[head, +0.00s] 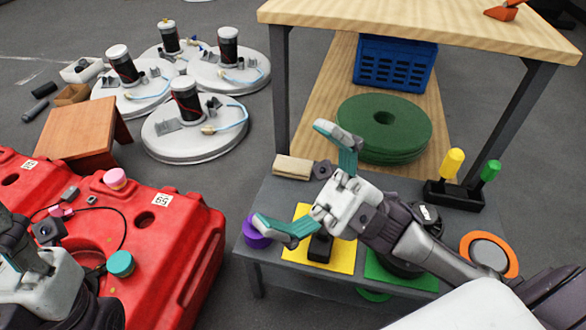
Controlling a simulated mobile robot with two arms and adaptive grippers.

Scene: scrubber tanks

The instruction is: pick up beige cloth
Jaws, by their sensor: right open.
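The beige cloth (293,167) is a small folded block at the back left corner of the grey low table (268,200). My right gripper (291,175) is open and empty. Its teal-tipped fingers are spread wide and point left, and in the picture the cloth shows in the gap between the fingertips. The gripper looks to be above the table, and I cannot tell its height over the cloth. My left gripper (25,245) is partly cut off at the left edge, above the red tank, and its jaw opening is unclear.
A purple cap (256,233), a yellow square (342,252) and a dark knob (320,172) sit near my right gripper. Yellow and green handles (452,163) stand at the right. Green pads (386,128) and a blue crate (395,68) lie behind, under a wooden tabletop (420,22). Red tanks (190,240) fill the left.

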